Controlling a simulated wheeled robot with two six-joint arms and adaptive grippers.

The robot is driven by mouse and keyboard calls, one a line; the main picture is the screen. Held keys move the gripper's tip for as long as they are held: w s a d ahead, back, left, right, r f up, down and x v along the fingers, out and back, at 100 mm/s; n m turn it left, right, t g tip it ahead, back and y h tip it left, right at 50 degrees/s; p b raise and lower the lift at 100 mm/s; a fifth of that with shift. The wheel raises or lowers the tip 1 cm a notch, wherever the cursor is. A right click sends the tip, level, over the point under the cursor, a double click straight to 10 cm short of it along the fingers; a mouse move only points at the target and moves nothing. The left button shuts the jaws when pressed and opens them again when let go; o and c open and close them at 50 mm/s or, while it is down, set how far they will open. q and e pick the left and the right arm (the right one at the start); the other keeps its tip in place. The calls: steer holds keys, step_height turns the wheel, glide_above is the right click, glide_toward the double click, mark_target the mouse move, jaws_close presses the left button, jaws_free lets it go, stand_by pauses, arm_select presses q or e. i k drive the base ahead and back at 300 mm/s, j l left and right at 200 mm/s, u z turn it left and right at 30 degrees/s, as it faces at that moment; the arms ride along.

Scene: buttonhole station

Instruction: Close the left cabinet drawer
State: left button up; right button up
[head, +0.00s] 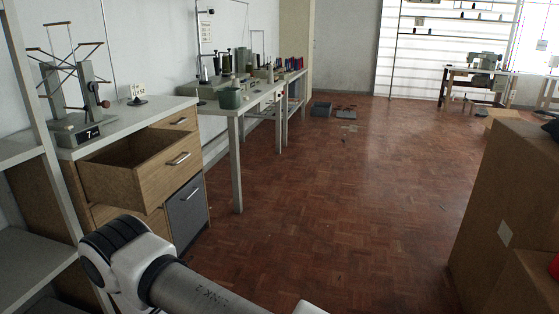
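The cabinet (60,200) stands against the left wall under a white top (150,110). One wooden drawer (150,178) with a metal bar handle (178,158) is pulled well out, and its visible inside looks empty. A second wooden drawer front (182,119) behind it looks shut. Below are a grey front (187,212) with its own handle and a wooden front (112,216), partly hidden. A link of my arm crosses the bottom of the view, below the open drawer and apart from it in the picture. Neither gripper shows.
A shelf rack (30,258) stands at the near left. A winder (75,95) and a small stand (137,95) are on the top. A table (236,118) with machines adjoins. Cardboard boxes (510,190) stand at right. The middle floor (330,190) is clear.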

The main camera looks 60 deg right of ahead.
mark_target(138, 172)
steer(key=z, duration=1.4)
